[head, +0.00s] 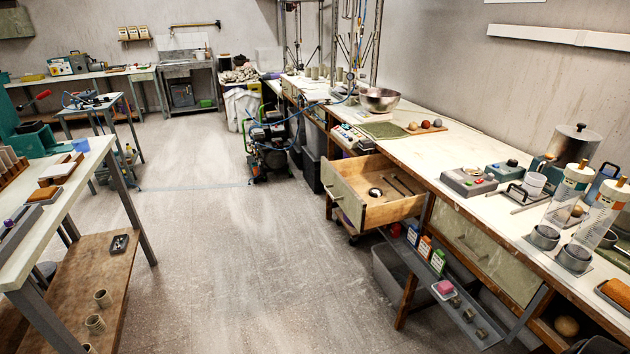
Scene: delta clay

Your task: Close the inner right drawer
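One drawer (343,199) under the long right-hand workbench stands pulled out into the aisle. It has a grey-green front with a handle and bare wood sides. Inside it lie a small round dark-and-white item (375,193) and a couple of dark stick-like tools (398,186). Nearer along the same bench, another drawer (464,240) with a matching front and handle sits shut. Neither of my grippers shows in the head view.
The bench top (455,151) carries a steel bowl (380,99), glass cylinders and small devices. A low shelf (447,292) with small boxes juts out below the open drawer. A table (60,215) stands at left. The floor (215,255) between is clear. A compressor-like machine (268,148) stands farther back.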

